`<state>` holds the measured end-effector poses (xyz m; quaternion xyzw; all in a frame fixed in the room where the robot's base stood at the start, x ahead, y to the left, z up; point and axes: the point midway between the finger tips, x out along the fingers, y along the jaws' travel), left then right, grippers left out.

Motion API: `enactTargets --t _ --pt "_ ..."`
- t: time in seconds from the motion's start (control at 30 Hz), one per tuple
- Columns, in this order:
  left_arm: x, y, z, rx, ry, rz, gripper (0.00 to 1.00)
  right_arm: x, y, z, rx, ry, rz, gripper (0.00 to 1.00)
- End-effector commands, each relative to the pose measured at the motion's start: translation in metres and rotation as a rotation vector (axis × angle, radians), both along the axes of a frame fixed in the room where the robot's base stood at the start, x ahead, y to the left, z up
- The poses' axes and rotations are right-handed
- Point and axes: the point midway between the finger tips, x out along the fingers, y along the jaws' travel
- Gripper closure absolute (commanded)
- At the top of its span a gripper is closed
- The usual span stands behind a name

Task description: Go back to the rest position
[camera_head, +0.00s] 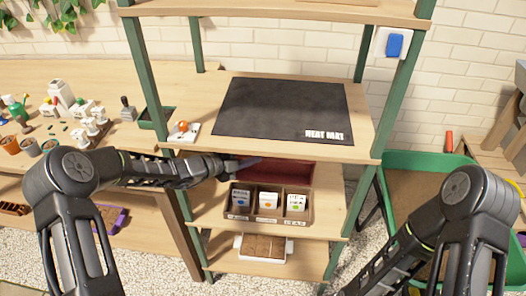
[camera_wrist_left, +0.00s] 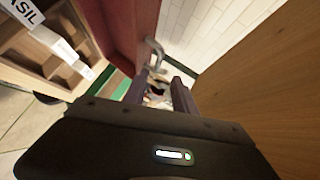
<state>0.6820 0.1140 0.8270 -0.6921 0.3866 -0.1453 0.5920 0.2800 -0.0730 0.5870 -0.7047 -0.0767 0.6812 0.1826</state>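My left arm reaches in from the left, with the left gripper (camera_head: 245,162) at the raised dark red lid (camera_head: 285,171) of a wooden seed box. In the left wrist view the left gripper (camera_wrist_left: 160,92) has its two fingers apart with nothing clearly held between them. A metal handle (camera_wrist_left: 155,55) on the red lid (camera_wrist_left: 130,30) is just beyond the fingertips; I cannot tell if they touch. The box (camera_head: 267,215) stands open on the middle shelf with three seed packets in its compartments. My right forearm runs out of the bottom edge, so the right gripper is hidden.
Above the box is a shelf with a black heat mat (camera_head: 283,108) and a small white switch plate (camera_head: 183,132). A white tray (camera_head: 263,247) is on the shelf below. Green posts (camera_head: 152,85) flank the shelves. A green-rimmed bin (camera_head: 420,160) stands at right.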

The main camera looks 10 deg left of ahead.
Motion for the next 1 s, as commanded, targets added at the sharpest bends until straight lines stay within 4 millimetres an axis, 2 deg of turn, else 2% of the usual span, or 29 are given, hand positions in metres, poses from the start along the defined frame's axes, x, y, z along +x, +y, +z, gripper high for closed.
enactTargets --t 0.17,0.77,0.9,1.0 --pt "-0.009 0.009 0.003 0.000 0.000 -0.001 0.67 0.000 0.000 -0.001 0.000 0.000 0.000 0.64" --pt "-0.009 0.010 0.003 0.030 -0.030 -0.012 0.67 0.000 0.000 0.000 0.000 0.000 0.000 0.64" --pt "-0.010 0.013 -0.008 0.180 -0.124 -0.054 0.67 0.000 0.000 -0.001 0.000 0.000 0.000 0.64" --pt "-0.024 0.012 -0.033 0.410 -0.238 -0.169 0.67 0.000 0.000 -0.001 0.000 0.000 0.000 0.64"
